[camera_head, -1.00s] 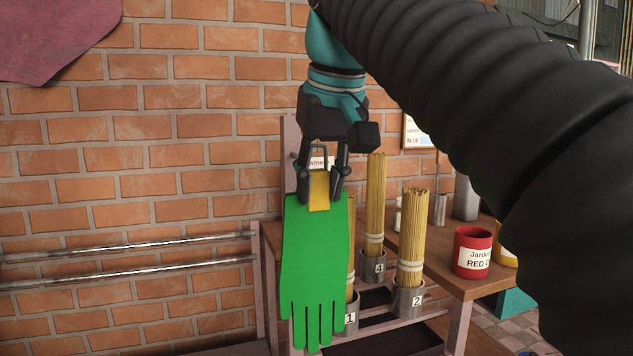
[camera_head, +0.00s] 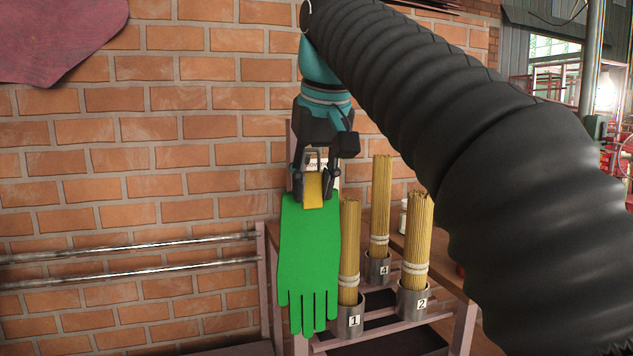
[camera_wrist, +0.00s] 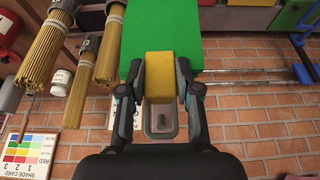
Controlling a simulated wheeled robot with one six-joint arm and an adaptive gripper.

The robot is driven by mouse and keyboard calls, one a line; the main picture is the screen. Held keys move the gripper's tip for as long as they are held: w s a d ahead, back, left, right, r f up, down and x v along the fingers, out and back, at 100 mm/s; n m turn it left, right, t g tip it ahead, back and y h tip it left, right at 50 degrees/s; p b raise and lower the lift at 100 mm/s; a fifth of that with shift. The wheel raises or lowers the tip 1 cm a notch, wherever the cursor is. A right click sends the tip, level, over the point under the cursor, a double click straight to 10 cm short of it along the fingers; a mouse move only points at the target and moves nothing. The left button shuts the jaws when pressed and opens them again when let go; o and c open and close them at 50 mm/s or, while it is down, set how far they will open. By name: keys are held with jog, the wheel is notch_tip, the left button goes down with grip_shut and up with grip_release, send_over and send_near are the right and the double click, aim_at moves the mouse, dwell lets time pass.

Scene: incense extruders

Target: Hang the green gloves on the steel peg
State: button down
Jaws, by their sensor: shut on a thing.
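The green gloves (camera_head: 308,255) hang fingers down in the head view. Their yellow cuff tab (camera_head: 313,190) is held between the fingertips of my gripper (camera_head: 315,186), which is shut on it. A grey wire loop (camera_head: 315,157) rises above the tab, between the fingers. In the wrist view, the green gloves (camera_wrist: 160,32) and the yellow tab (camera_wrist: 159,78) sit between both fingers of my gripper (camera_wrist: 159,88). The loop (camera_wrist: 161,132) lies in front of the wall, with a small grey shape visible through it. I cannot tell whether that shape is the steel peg or whether the loop touches it.
Bundles of incense sticks (camera_head: 349,250) stand in numbered metal cups (camera_head: 411,300) just right of the gloves. A partly hidden white label (camera_head: 327,166) is behind my gripper. Two metal rails (camera_head: 130,250) run along the brick wall (camera_head: 150,190) at left. A shade card (camera_wrist: 22,150) shows in the wrist view.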

jog(key=shift+w+a+p, duration=0.2)
jog(key=shift+w, duration=0.45)
jog(key=shift+w+a+p, duration=0.15)
jog(key=shift+w+a, duration=0.05)
jog(key=shift+w, duration=0.45)
jog(key=shift+w+a+f+p, duration=0.15)
jog(key=shift+w+f+p, duration=0.2)
jog(key=shift+w+f, duration=0.25)
jog(key=shift+w, duration=0.1)
jog(key=c, duration=0.7)
grip_release()
jog(key=shift+r, duration=0.1)
